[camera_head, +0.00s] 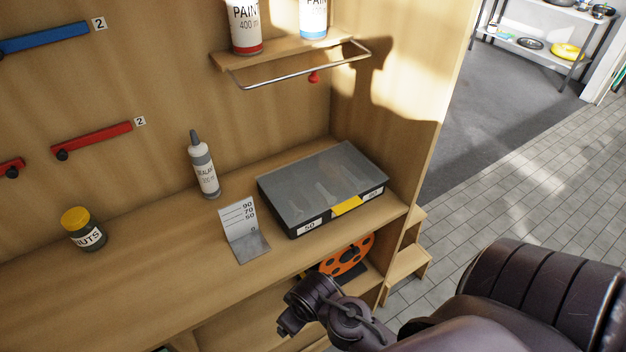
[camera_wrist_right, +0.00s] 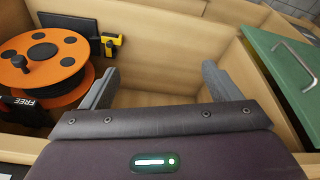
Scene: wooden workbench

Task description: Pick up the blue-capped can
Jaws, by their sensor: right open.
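Two white paint cans stand on the small upper shelf in the head view, and their tops are cut off by the frame. The left paint can (camera_head: 246,28) has a red band at its base. The right paint can (camera_head: 313,20) has a blue band at its base. No cap shows on either can. My right gripper (camera_wrist_right: 160,82) is open in the right wrist view, with nothing between its fingers. It is low by the bench's lower shelf, well below the cans. My left gripper is not in view.
The upper shelf (camera_head: 282,52) has a metal rail (camera_head: 300,76) along its front. Below stand a sealant bottle (camera_head: 203,170), a grey organiser case (camera_head: 320,180), a bent metal sign (camera_head: 243,232) and a nuts jar (camera_head: 84,230). An orange reel (camera_wrist_right: 45,62) is left of my right gripper.

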